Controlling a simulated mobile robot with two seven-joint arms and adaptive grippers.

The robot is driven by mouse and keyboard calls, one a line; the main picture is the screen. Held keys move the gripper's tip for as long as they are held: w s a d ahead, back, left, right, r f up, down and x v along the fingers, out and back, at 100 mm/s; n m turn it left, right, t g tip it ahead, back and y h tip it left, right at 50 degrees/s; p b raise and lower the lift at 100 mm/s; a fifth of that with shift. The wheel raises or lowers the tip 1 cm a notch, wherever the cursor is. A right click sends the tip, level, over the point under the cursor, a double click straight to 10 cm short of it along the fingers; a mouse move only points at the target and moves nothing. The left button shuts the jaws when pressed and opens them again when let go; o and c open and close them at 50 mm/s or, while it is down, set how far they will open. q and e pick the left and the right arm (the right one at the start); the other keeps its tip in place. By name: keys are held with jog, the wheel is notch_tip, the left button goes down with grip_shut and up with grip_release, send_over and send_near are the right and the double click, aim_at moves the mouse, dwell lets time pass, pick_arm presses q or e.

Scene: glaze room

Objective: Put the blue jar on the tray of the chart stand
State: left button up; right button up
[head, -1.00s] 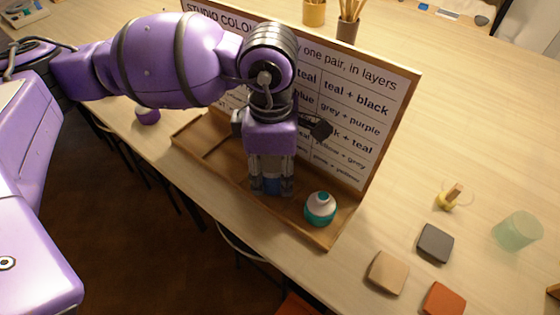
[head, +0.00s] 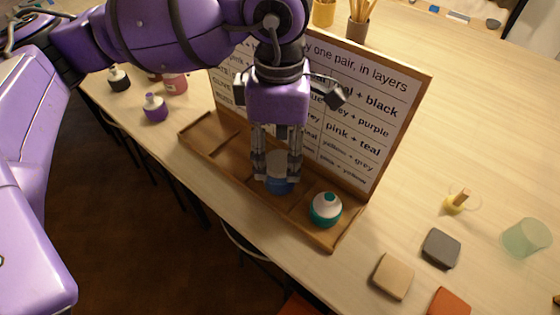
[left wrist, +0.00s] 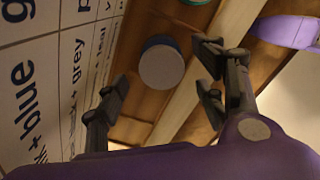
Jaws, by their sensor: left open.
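The blue jar (head: 278,187) with a pale grey lid stands on the wooden tray (head: 232,170) of the chart stand, in the middle part of its length. My left gripper (head: 277,172) is open directly above it, with a fingertip on either side of the lid in the head view. In the left wrist view, the jar's round grey lid (left wrist: 161,67) and blue edge show beyond the open fingers (left wrist: 162,92), with a gap on both sides. The fingers hide part of the jar in the head view. My right gripper is not in view.
A teal jar with a white lid (head: 326,209) stands at the tray's right end. The chart board (head: 365,115) rises behind the tray. A purple jar (head: 155,108) stands left on the table. Grey (head: 441,248) and beige (head: 393,277) tiles lie to the right.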

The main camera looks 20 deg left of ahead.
aim_at(280, 160)
pick_arm(q)
notch_tip(280, 160, up, 6)
jog(key=shift+f, duration=0.15)
dwell(0.5)
